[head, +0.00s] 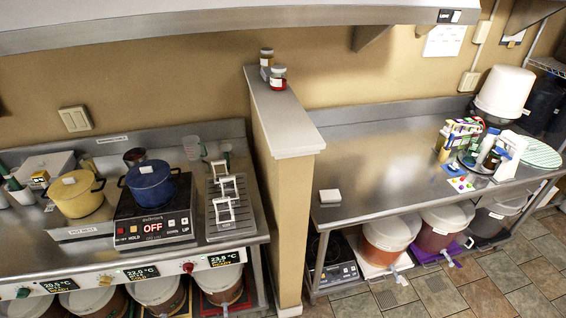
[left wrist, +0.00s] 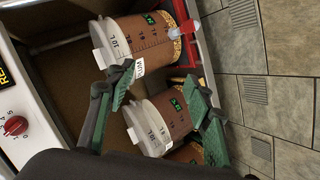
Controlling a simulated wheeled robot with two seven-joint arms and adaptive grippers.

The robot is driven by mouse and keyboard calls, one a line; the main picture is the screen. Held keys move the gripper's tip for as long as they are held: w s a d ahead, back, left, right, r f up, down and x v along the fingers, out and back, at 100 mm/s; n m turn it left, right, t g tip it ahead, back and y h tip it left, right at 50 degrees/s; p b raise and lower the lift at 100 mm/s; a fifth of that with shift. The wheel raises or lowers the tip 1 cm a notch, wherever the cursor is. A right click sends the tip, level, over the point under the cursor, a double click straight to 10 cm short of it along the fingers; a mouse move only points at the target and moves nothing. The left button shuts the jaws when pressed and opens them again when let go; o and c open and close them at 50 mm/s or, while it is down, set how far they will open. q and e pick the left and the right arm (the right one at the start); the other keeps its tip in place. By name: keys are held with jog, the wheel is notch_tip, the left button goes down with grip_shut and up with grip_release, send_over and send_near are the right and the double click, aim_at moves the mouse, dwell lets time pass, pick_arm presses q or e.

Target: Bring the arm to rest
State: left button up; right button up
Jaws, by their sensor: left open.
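My left gripper (left wrist: 160,86) shows in the left wrist view, with its two green-padded fingers spread apart and nothing between them. Behind it are ferment buckets with white lids and brown contents. One bucket (left wrist: 140,40) is at the top of that view, and another bucket (left wrist: 178,105) is partly hidden by the fingers. I cannot tell the exact gap between fingers and buckets. Neither of my arms shows in the head view, and my right gripper is in no view.
The left steel counter holds a yellow pot (head: 77,196), a blue pot (head: 152,186) and a hot plate (head: 155,222). A partition (head: 283,125) divides it from the right counter (head: 375,165). Buckets (head: 391,235) stand below. Red knob (left wrist: 15,126) and tiled floor (left wrist: 275,70) border the gripper's view.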

pick_arm(q)
jog(key=s+f+m+g, duration=0.4)
jog(key=s+f, duration=0.5)
jog(key=s, duration=0.3)
jog(key=s+f+m+g, duration=0.3)
jog(key=s+f+m, duration=0.3)
jog(key=s+f, duration=0.3)
jog(key=s, duration=0.4)
jog(key=shift+a+g+h, duration=0.3)
jog(key=shift+a+g, duration=0.1)
jog(key=s+f+m+g, duration=0.1)
jog(key=s, duration=0.3)
jog(key=s+a+f+m+g, duration=0.1)
jog(key=s+m, duration=0.1)
jog(key=s, duration=0.2)
jog(key=s+a+f+m+g, duration=0.1)
jog(key=s, duration=0.2)
jog(key=shift+s+a, duration=0.2)
jog(key=shift+s, duration=0.2)
jog(key=shift+c, duration=0.3)
